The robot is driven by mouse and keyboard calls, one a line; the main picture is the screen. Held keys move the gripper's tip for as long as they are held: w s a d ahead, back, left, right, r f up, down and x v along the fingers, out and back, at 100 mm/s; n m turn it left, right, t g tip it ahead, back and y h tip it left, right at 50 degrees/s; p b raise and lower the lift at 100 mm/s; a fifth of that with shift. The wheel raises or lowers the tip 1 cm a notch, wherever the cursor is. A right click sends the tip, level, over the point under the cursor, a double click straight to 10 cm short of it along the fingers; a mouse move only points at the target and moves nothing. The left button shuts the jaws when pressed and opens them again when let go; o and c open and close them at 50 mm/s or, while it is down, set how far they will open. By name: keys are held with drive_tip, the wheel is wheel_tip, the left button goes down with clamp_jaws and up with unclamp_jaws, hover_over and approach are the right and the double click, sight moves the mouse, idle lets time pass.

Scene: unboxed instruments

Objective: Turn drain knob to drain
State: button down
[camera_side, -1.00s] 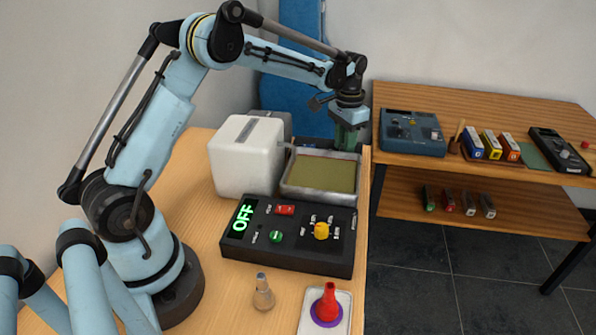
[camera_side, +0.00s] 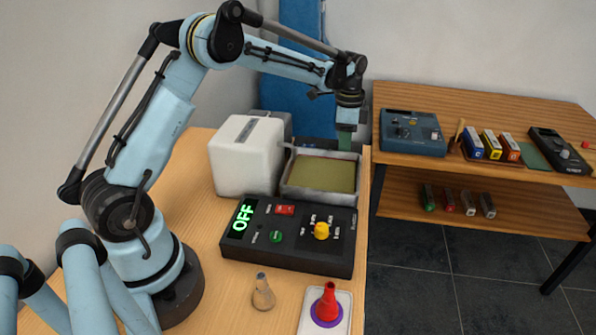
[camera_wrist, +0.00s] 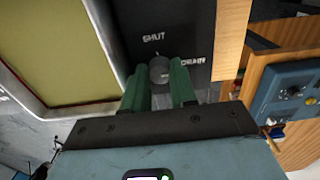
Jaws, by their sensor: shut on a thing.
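The drain knob (camera_wrist: 159,68) is a small grey round knob on a dark panel (camera_wrist: 200,25), seen in the wrist view. White lettering on the panel reads SHUT above the knob and DRAIN to its right. My gripper (camera_wrist: 160,82) has its two green fingers on either side of the knob and is shut on it. I cannot tell for sure which label the knob points at. In the side view my gripper (camera_side: 346,143) points down behind the metal tray (camera_side: 284,190) with a greenish-yellow inside; the knob is hidden there.
A white box (camera_side: 240,160) stands left of the tray. In front is a black control box (camera_side: 300,262) with an OFF display and a yellow knob. A small bottle (camera_side: 263,293) and a red cone (camera_side: 327,303) stand nearer. A wooden shelf (camera_side: 480,100) stands at right.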

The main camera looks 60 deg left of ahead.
drive_tip(key=shift+r, duration=0.1)
idle(0.4)
drive_tip(key=c, duration=0.9)
unclamp_jaws()
wheel_tip(320, 180, up, 12)
drive_tip(key=s+d+r+n+t, duration=0.35)
drive_tip(key=s+d, duration=0.25)
drive_tip(key=s, duration=0.4)
drive_tip(key=s+d+f+n+t, duration=0.3)
drive_tip(key=s+d+f+n, duration=0.1)
drive_tip(key=s, duration=0.7)
wheel_tip(320, 180, down, 3)
drive_tip(key=shift+d+r+n+t, duration=0.15)
drive_tip(key=shift+d+n+t, duration=0.15)
drive_tip(key=shift+n, duration=0.35)
